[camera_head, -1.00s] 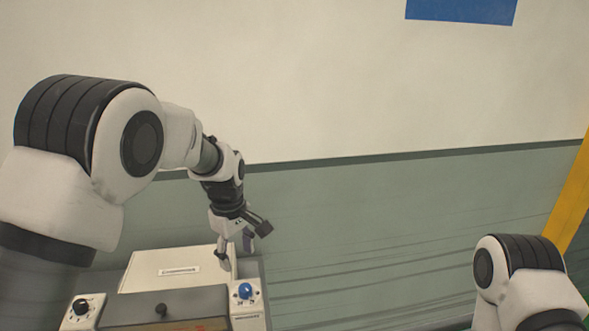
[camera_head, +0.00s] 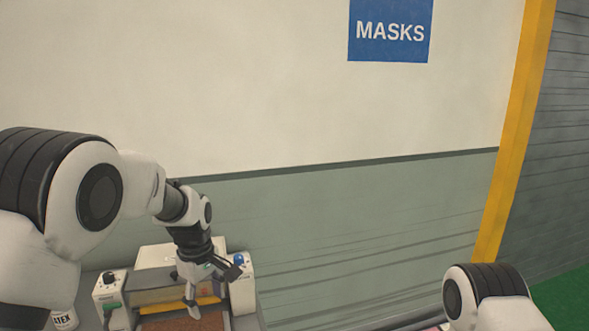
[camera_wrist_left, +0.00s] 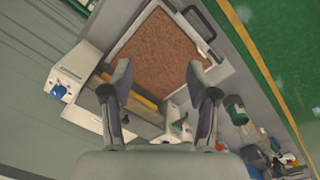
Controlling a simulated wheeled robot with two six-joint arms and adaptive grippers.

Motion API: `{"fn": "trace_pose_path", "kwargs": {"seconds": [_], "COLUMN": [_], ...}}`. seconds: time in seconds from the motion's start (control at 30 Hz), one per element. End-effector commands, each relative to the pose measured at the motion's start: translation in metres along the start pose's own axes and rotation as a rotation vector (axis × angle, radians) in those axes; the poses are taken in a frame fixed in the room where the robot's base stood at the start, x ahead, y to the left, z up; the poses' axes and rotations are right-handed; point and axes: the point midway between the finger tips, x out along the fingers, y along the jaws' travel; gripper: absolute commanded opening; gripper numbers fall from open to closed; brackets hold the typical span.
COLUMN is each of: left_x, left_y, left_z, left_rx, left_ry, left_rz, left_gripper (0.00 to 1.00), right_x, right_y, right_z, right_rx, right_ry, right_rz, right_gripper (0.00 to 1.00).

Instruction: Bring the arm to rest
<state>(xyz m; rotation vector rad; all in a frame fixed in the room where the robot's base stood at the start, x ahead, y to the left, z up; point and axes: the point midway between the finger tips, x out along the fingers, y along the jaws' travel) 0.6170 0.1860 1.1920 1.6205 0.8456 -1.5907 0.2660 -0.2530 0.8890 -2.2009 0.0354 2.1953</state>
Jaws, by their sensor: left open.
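My left arm comes in from the left in the head view, and its gripper (camera_head: 191,300) hangs downward in front of a white and grey bench machine (camera_head: 243,295). In the left wrist view the left gripper (camera_wrist_left: 160,85) has its two fingers wide apart with nothing between them. Below and beyond the fingers lies a tray (camera_wrist_left: 128,38) filled with brown granular material (camera_wrist_left: 160,55). The gripper is above the machine, apart from the tray as far as I can tell. My right arm shows only its upper joint at the lower right; its gripper is out of view.
The machine has a blue knob (camera_head: 239,259) and a black knob (camera_head: 109,278). Bottles (camera_wrist_left: 235,108) and small items stand on the right in the left wrist view. A wall with a blue MASKS sign (camera_head: 390,31) and a yellow post (camera_head: 513,130) stands behind. Green floor (camera_head: 565,300) lies right.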

Motion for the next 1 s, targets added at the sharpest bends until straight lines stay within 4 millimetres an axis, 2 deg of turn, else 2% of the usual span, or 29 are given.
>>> {"fn": "trace_pose_path", "kwargs": {"seconds": [0.03,0.17,0.33,0.47,0.57,0.67,0.77,0.8,0.87,0.9,0.97,1.0], "left_x": [0.017,0.045,0.090,0.132,0.171,0.218,0.281,0.307,0.343,0.364,0.393,0.408], "left_y": [-0.003,-0.010,-0.027,-0.052,-0.079,-0.114,-0.166,-0.191,-0.231,-0.259,-0.302,-0.332], "left_z": [0.001,0.002,0.007,0.016,0.025,0.037,0.057,0.067,0.083,0.095,0.115,0.129], "left_rx": [-0.001,-0.007,-0.019,-0.032,-0.043,-0.050,-0.027,-0.005,0.042,0.086,0.170,0.247], "left_ry": [-0.011,-0.036,-0.080,-0.129,-0.170,-0.210,-0.254,-0.272,-0.293,-0.308,-0.324,-0.333], "left_rz": [-0.016,-0.046,-0.105,-0.175,-0.239,-0.304,-0.369,-0.390,-0.410,-0.417,-0.412,-0.396], "left_gripper": [0.59,0.59,0.59,0.59,0.59,0.59,0.59,0.59,0.59,0.59,0.59,0.59], "right_x": [0.007,0.014,0.025,0.035,0.045,0.056,0.073,0.080,0.091,0.098,0.108,0.115], "right_y": [0.000,0.000,0.000,0.000,0.000,0.000,0.001,0.001,0.001,0.001,0.001,0.001], "right_z": [0.000,0.000,-0.001,-0.001,0.000,0.000,0.000,0.000,0.000,-0.001,-0.001,-0.001], "right_rx": [0.000,0.000,0.000,0.000,0.000,0.000,0.000,0.000,0.000,0.000,0.000,0.000], "right_ry": [0.001,0.001,0.002,0.002,0.001,0.000,0.000,0.001,0.001,0.001,0.001,0.001], "right_rz": [0.000,0.000,0.000,0.000,0.000,0.000,0.000,0.000,0.000,0.000,0.000,0.000], "right_gripper": [0.40,0.40,0.40,0.40,0.40,0.40,0.40,0.40,0.40,0.40,0.40,0.40]}}
